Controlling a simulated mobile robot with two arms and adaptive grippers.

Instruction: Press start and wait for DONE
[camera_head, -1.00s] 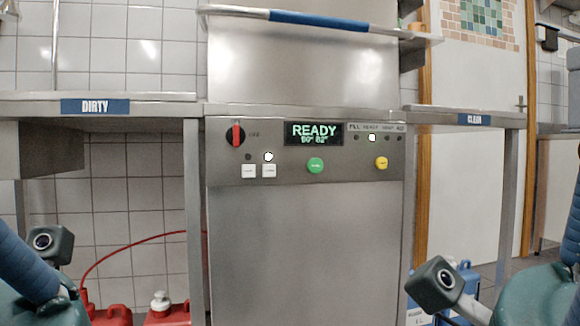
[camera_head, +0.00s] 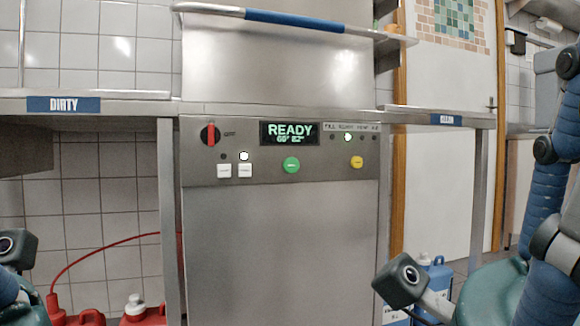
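A steel hood dishwasher (camera_head: 280,240) stands in front of me. Its display (camera_head: 289,134) reads READY in green, with two smaller numbers below. The green start button (camera_head: 291,165) is on the panel under the display, its label too small to read. A yellow button (camera_head: 357,162) is to its right. A red-handled rotary switch (camera_head: 210,135) and two white buttons (camera_head: 234,171) are at the left. Lights are lit above the right white button and in the status row. My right arm is raised at the right edge; neither gripper's fingers are visible.
A steel table marked DIRTY (camera_head: 90,106) adjoins on the left and a second labelled table (camera_head: 445,119) on the right. Red canisters (camera_head: 143,314) with a red hose stand low at left, a blue canister (camera_head: 437,280) low at right. The hood's blue handle bar (camera_head: 294,21) crosses above.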

